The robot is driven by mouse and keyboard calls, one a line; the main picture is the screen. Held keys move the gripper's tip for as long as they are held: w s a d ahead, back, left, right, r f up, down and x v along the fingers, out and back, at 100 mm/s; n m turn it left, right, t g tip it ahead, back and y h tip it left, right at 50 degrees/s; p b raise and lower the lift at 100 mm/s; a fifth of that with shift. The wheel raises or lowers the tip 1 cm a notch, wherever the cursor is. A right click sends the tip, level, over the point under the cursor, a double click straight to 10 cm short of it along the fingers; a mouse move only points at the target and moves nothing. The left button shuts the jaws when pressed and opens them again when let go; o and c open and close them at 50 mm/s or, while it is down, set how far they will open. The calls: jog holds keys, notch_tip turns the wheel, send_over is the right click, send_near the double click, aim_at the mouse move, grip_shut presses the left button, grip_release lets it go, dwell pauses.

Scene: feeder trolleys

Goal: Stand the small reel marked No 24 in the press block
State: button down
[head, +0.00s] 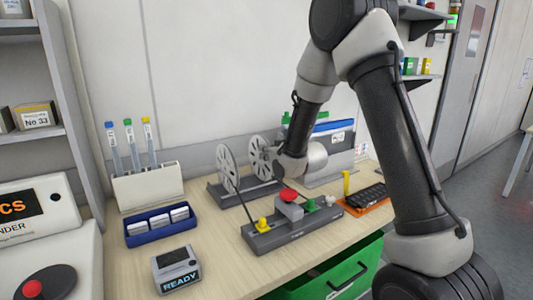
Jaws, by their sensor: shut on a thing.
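The grey press block (277,236) lies along the front of the bench, with a red knob (289,197), a yellow knob and a green knob on it. Two pale spoked reels show behind it. The left reel (227,168) stands upright at a dark base (222,197). The right reel (260,157) is against my gripper (276,162), over the right part of that base. My gripper is shut, apparently on this right reel; my wrist hides the fingers. I cannot read a number on either reel.
A tube rack (148,186), a blue tray (158,229) and a READY box (176,270) are on the left. An orange tray (366,207) and a yellow post (346,183) are on the right. A green crate (335,277) is below the front edge.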

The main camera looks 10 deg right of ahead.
jog(key=shift+f, duration=0.1)
jog(key=c, duration=1.4)
grip_release()
jog(key=shift+s, duration=0.1)
jog(key=shift+v, duration=3.95)
